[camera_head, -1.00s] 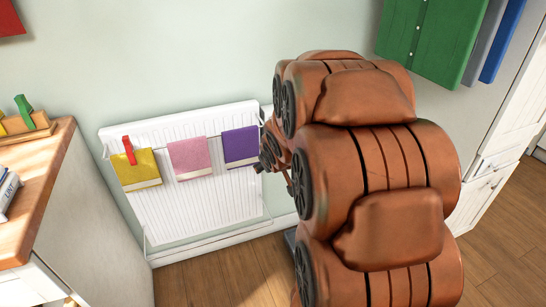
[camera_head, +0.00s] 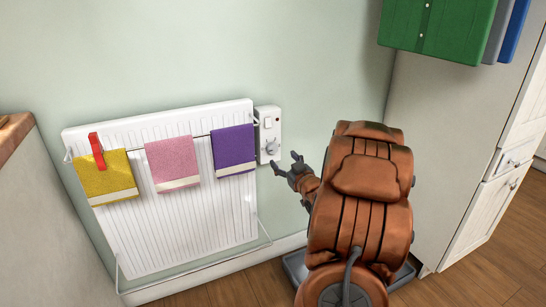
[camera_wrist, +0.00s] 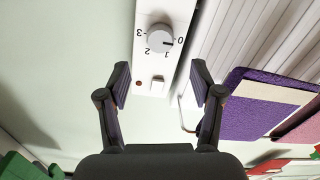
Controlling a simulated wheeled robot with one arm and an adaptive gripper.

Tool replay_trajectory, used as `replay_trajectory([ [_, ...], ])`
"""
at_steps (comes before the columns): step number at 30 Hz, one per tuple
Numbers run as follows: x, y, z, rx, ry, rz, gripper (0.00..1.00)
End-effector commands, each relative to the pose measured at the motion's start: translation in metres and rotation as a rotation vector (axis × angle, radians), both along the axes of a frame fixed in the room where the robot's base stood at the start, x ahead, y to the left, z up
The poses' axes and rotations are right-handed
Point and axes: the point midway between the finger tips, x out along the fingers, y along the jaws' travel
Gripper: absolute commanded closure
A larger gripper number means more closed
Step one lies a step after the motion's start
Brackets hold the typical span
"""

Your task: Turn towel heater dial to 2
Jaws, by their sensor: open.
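The towel heater (camera_head: 175,230) is a white ribbed panel on the wall. Its white control box (camera_head: 262,120) is at its upper right, with the dial (camera_head: 271,147) on the lower part. In the wrist view the round grey dial (camera_wrist: 159,38) has the labels 0, 1, 2 and 3 around it. Its dark mark points toward about 0. My gripper (camera_head: 287,164) is open and empty, just right of the box. In the wrist view my gripper's fingers (camera_wrist: 160,70) are spread wide, with the dial beyond them and between their lines.
A rocker switch (camera_wrist: 157,86) and a small red light (camera_wrist: 138,83) are on the box. Yellow (camera_head: 107,178), pink (camera_head: 172,162) and purple (camera_head: 234,150) towels hang on the heater. A red clip (camera_head: 97,151) holds the yellow one. The wall right of the box is clear.

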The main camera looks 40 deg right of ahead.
Motion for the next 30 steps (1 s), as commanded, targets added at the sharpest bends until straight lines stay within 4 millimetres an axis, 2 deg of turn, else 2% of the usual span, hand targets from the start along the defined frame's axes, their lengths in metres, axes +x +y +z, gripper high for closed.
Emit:
replay_trajectory([
  [15,0.059,-0.019,-0.002,0.001,0.002,0.002,0.34],
  [21,0.069,-0.023,0.001,-0.001,0.000,0.001,0.34],
  [30,0.070,-0.024,0.000,0.001,0.002,0.001,0.34],
])
